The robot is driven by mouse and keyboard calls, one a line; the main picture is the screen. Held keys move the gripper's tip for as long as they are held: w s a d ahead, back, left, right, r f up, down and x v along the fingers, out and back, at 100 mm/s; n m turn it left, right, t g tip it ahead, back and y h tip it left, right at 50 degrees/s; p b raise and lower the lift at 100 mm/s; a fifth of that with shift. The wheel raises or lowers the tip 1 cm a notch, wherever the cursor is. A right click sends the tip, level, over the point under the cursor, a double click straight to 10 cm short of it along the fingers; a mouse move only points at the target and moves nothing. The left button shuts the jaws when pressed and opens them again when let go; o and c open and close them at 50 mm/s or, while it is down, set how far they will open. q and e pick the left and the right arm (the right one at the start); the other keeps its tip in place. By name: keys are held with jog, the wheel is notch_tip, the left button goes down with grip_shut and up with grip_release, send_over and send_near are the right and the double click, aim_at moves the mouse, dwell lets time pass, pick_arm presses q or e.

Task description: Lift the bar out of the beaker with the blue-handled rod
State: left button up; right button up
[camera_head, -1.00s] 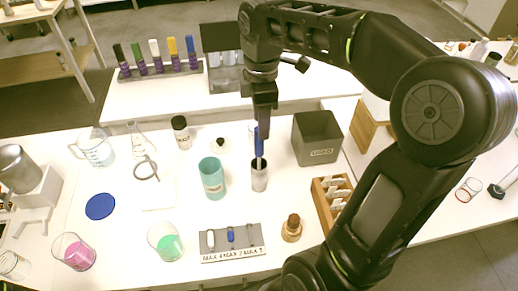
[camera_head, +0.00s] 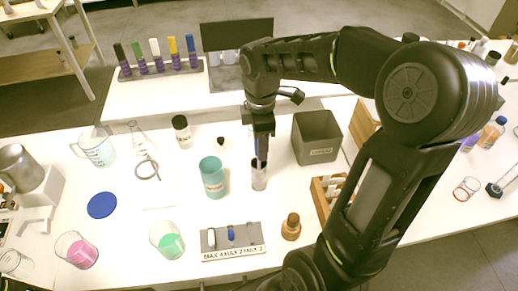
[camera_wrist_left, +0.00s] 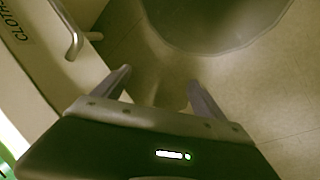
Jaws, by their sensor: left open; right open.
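The blue-handled rod (camera_head: 262,153) stands upright in a small grey cup (camera_head: 259,178). My right gripper (camera_head: 262,137) points down at the top of the rod; its fingers are open around or just beside the blue handle, and I cannot tell which. A beaker with green liquid (camera_head: 166,241) and a beaker with pink liquid (camera_head: 76,251) stand at the front left. I cannot make out a bar in either. A grey holder marked with MAX labels (camera_head: 251,238) carries a white bar and a blue bar. My left gripper (camera_wrist_left: 160,78) is open and empty.
A teal cup (camera_head: 212,178) stands left of the grey cup, and a dark grey bin (camera_head: 316,138) stands right of it. A corked brown bottle (camera_head: 291,227) and a wooden rack (camera_head: 322,197) are near the front right. A blue disc (camera_head: 102,205) lies on the left.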

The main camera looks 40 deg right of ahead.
jog(key=shift+f, duration=0.15)
jog(key=shift+c, duration=0.4)
grip_shut()
dwell(0.4)
